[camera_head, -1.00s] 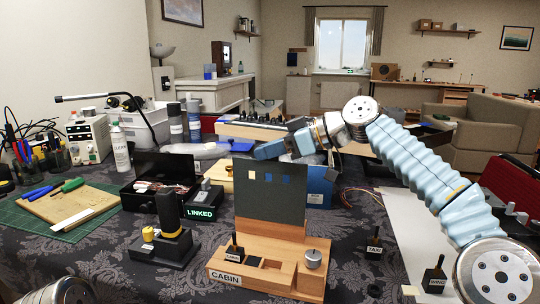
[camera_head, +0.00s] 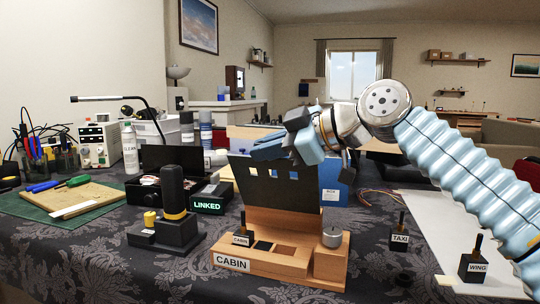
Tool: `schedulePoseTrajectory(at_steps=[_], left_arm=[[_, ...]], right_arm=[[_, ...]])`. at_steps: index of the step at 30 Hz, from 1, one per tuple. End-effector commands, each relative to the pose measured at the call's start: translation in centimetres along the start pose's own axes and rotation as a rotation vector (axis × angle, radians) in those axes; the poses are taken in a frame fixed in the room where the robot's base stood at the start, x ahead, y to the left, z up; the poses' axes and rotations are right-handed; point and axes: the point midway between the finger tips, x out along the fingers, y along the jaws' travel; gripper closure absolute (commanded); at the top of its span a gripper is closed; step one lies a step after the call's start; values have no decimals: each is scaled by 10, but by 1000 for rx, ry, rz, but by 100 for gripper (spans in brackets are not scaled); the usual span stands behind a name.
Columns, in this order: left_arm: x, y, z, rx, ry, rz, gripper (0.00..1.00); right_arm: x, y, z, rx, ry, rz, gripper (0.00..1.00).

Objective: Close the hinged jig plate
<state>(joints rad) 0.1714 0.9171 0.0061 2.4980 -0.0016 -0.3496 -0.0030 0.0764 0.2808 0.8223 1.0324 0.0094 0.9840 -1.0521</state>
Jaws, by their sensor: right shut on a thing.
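The hinged jig plate (camera_head: 278,187) is a dark panel with small square windows along its upper part. It stands up, tilted, at the back of the wooden CABIN base (camera_head: 262,265). My right gripper (camera_head: 268,150) is at the plate's top edge, shut on it; its fingertips partly hide that edge. The base's front holds a small block labelled CABIN (camera_head: 241,238), dark and bare recesses, and a round metal knob (camera_head: 332,237) at right. My left gripper is not in view.
A black lever unit (camera_head: 173,205) and a LINKED display box (camera_head: 207,202) stand left of the base. Blocks labelled TAXI (camera_head: 399,236) and WING (camera_head: 474,263) stand to the right. A blue box (camera_head: 332,183) is behind the plate. Patterned cloth in front is clear.

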Motion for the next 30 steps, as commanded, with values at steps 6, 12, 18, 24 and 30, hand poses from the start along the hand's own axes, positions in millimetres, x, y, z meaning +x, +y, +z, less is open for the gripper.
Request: schedulePoseTrajectory(at_steps=[6,12,18,24,30], left_arm=[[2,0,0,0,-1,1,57],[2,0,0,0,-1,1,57],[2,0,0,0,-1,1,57],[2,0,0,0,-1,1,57],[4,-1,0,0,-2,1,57]], right_arm=[[0,-1,0,-8,-2,4,100],[0,-1,0,-7,-2,4,100],[0,-1,0,-7,-1,4,68],[0,-1,0,-7,-1,3,68],[-17,0,1,-6,-2,8,68]])
